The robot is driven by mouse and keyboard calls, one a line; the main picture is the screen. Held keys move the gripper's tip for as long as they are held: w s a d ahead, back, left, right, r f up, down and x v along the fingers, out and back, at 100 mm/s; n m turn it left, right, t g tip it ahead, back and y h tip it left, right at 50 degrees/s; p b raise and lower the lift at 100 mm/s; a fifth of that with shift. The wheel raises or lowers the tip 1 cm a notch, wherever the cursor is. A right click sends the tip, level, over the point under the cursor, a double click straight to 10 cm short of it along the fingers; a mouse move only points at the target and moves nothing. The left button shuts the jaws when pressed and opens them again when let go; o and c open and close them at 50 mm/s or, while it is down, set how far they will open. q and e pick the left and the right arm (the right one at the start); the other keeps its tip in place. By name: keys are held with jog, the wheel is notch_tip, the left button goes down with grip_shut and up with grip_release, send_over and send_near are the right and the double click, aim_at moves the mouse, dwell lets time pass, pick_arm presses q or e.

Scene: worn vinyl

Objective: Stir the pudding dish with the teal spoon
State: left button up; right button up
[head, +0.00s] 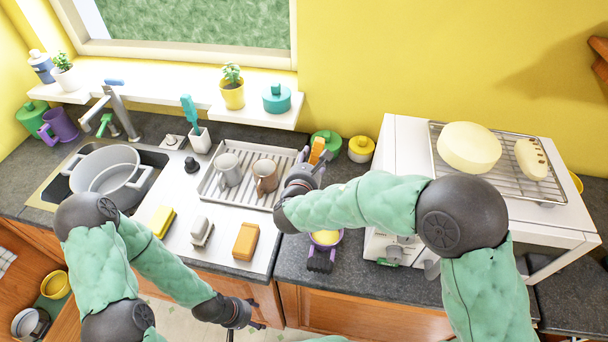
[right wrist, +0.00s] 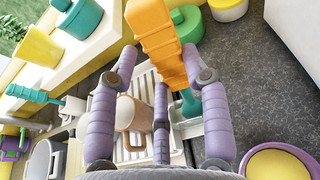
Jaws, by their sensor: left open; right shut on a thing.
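My right gripper (head: 311,160) is over the counter just right of the dish rack. In the right wrist view its purple fingers (right wrist: 160,72) are shut on the teal spoon, which has a chunky orange handle (right wrist: 160,40) and a teal lower end (right wrist: 191,104). The orange handle also shows in the head view (head: 317,149). The pudding dish (head: 325,238), purple with yellow filling, sits near the counter's front edge, below my right forearm, which partly covers it. It shows at the lower right of the right wrist view (right wrist: 280,165). My left gripper (head: 250,325) is open and low, before the cabinets.
A rack (head: 214,190) with two mugs stands left of my right gripper. A green pot (head: 327,141) and yellow pot (head: 361,148) stand behind. A white oven (head: 395,140) is at the right. Sponges and a sink pot (head: 107,168) are left. Grey counter is clear beside the dish.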

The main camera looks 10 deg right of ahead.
jog(key=shift+r, duration=0.15)
jog(key=shift+d+r+p, duration=0.15)
jog(key=shift+r+p, duration=1.2)
jog(key=shift+r, duration=1)
jog(key=shift+c, duration=0.3)
jog(key=shift+r+p, duration=0.1)
jog(key=shift+p, duration=0.2)
jog(key=shift+r+p, duration=0.35)
jog(key=shift+r, duration=0.25)
grip_shut()
notch_tip(320, 180, up, 4)
jog(key=shift+f+p, duration=0.2)
jog(key=shift+p, duration=0.95)
